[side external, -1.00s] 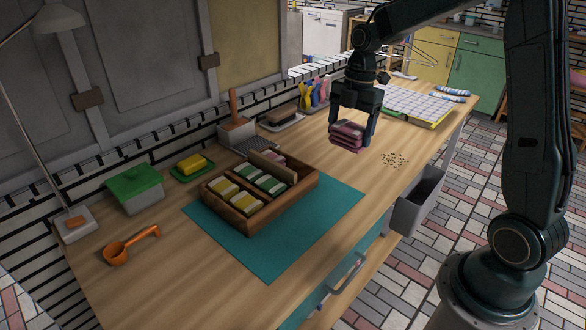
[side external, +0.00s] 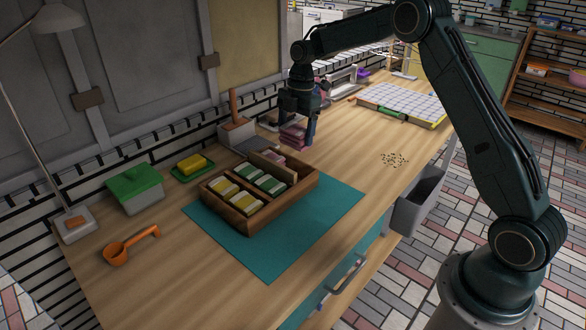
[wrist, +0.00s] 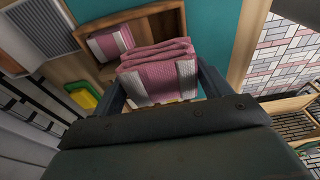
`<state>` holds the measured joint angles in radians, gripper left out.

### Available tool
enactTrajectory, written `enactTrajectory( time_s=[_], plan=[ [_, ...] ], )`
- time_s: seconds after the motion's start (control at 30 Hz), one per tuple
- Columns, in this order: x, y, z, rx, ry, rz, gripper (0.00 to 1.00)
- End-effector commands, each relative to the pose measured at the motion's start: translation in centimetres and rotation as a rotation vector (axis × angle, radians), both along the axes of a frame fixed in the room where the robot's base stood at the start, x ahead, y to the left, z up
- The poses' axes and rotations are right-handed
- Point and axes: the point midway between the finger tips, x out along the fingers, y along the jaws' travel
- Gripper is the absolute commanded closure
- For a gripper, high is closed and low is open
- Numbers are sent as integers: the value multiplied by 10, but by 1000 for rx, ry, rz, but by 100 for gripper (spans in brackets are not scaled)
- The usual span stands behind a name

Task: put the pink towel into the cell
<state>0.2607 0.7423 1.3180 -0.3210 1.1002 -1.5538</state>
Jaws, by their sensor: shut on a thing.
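The pink towel (side external: 293,135) is folded, with a pale band that shows in the wrist view (wrist: 158,75). My gripper (side external: 298,128) is shut on it and holds it above the table, behind and to the right of the wooden box. The divided wooden box (side external: 248,223) stands on the teal mat. It holds yellow-and-white and green-and-white folded towels in its cells. Another pink towel with a pale band lies in the back right part of the box (wrist: 112,42), partly hidden by a wooden divider in the side view.
A grey container (side external: 236,133) and a yellow sponge on a green dish (side external: 192,166) stand along the wall. A green-lidded box (side external: 135,188) and an orange scoop (side external: 130,246) are at left. The mat's front right is clear. Dark crumbs (side external: 394,159) lie on the table at right.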

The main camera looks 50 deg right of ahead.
Motion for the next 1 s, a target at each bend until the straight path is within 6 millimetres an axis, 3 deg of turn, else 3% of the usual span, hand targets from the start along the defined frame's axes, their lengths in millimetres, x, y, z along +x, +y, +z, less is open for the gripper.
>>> enactTrajectory(
  time_s=[0.37,0.7,1.0],
  plan=[
    [7,2,-7,0,1,0,45],
    [7,2,-41,1,1,0,45],
    [6,2,-49,0,2,-1,45]
  ],
)
